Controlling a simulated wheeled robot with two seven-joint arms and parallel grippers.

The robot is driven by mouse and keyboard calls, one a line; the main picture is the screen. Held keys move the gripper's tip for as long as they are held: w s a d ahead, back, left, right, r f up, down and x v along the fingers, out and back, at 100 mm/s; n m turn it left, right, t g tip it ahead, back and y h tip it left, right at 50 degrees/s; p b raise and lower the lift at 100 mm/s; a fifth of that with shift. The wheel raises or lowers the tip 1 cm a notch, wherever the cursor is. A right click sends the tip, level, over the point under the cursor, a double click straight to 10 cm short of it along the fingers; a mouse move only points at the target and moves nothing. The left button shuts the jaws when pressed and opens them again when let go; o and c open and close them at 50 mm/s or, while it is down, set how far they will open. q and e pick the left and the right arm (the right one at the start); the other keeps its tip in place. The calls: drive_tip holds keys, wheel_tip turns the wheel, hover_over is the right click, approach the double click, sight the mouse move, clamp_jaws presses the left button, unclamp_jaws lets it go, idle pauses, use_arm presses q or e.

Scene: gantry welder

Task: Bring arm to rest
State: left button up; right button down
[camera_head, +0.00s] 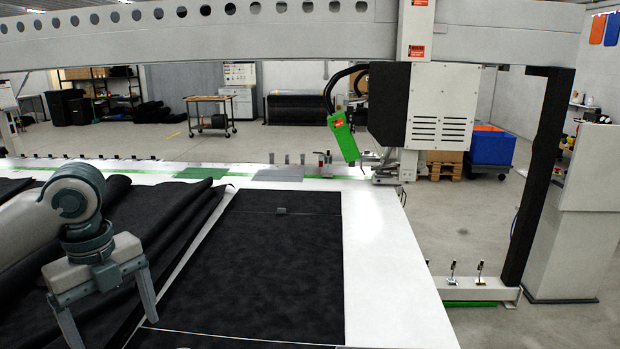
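My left arm comes in from the left edge. Its gripper (108,322) points down over the dark fabric, its two fingers spread apart with nothing between them. The fingertips run close to the bottom edge of the view, and I cannot tell if they touch the fabric. My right arm and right gripper are not in view.
A white table (385,265) carries a flat black sheet (255,265) and folded black fabric (150,215). The gantry beam (200,38) crosses above, with the welder head (438,107) at the right. A grey patch (278,174) and green patch (202,173) lie at the back.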

use_arm(q)
drive_tip(key=s+d+f+n+t+h, duration=0.1)
drive_tip(key=s+d+f+n, duration=0.1)
drive_tip(key=d+f+n, duration=0.5)
drive_tip(key=s+d+f+t+h, duration=0.1)
drive_tip(key=s+d+f+h, duration=0.3)
drive_tip(key=f, duration=0.7)
drive_tip(key=s+d+f+n+t+y, duration=0.1)
drive_tip(key=d+f+n, duration=0.3)
drive_tip(key=d+f, duration=0.45)
drive_tip(key=s+a+f+n+y, duration=0.2)
drive_tip(key=s+a+f+n, duration=0.35)
drive_tip(key=s, duration=0.35)
drive_tip(key=s+a+f+n+y, duration=0.2)
drive_tip(key=s+a+f+n, duration=0.4)
drive_tip(key=s, duration=0.3)
wheel_tip(320, 180, down, 33)
drive_tip(key=s+d+b, duration=0.1)
drive_tip(key=b, duration=0.4)
drive_tip(key=s+a+f+g+b, duration=0.1)
drive_tip(key=s+f+b, duration=0.1)
drive_tip(key=s+f, duration=0.7)
drive_tip(key=s+a+f+g+b, duration=0.1)
drive_tip(key=s+a+f+b, duration=0.1)
drive_tip(key=s+f, duration=0.7)
wheel_tip(320, 180, down, 5)
drive_tip(key=shift+s+f+b, duration=0.1)
drive_tip(key=shift+s+b, duration=0.1)
drive_tip(key=shift+b, duration=0.3)
